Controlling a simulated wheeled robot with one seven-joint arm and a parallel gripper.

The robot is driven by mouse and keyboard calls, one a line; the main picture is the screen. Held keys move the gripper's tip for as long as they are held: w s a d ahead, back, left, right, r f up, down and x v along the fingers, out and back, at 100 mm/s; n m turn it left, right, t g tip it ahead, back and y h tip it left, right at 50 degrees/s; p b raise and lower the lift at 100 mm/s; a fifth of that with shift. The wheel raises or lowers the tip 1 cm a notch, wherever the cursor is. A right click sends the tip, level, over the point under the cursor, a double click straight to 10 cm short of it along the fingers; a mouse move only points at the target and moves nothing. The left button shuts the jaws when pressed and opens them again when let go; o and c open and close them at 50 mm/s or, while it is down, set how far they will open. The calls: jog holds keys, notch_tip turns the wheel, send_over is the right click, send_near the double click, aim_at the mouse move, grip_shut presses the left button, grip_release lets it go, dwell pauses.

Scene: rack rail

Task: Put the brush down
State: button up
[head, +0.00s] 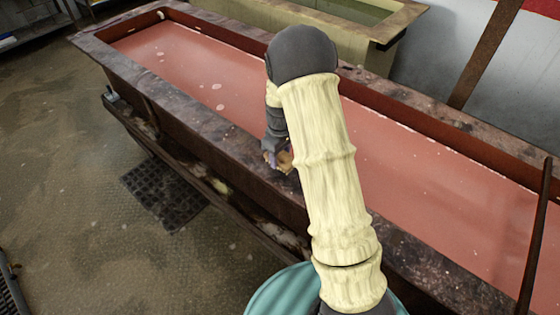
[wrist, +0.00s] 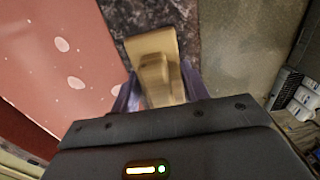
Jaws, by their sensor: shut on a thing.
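My gripper (wrist: 160,92) is shut on the brush (wrist: 155,58) in the wrist view. The brush is a tan, blocky thing between the two purplish fingers. Its far end points away from the gripper, over the dark, stained rim of the tank (wrist: 165,15). I cannot tell whether it touches the rim. In the head view my gripper (head: 272,158) is small and partly hidden by my arm. A tan-orange bit of the brush (head: 285,161) shows there, by the near rim of the long tank (head: 230,140).
The tank holds reddish liquid (head: 190,65) with pale spots. A ledge (head: 180,165) runs low along its near side. A black grate (head: 163,192) lies on the floor. A teal round thing (head: 270,293) stands at the front. A yellowish tank (head: 345,35) stands behind.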

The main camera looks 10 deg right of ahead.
aim_at(280, 162)
jog(key=shift+f, duration=1.55)
jog(key=shift+f, duration=0.15)
jog(key=o, duration=0.9)
notch_tip(280, 162, up, 12)
jog(key=shift+r+b, duration=0.2)
jog(key=shift+b, duration=0.9)
jog(key=shift+s, duration=0.1)
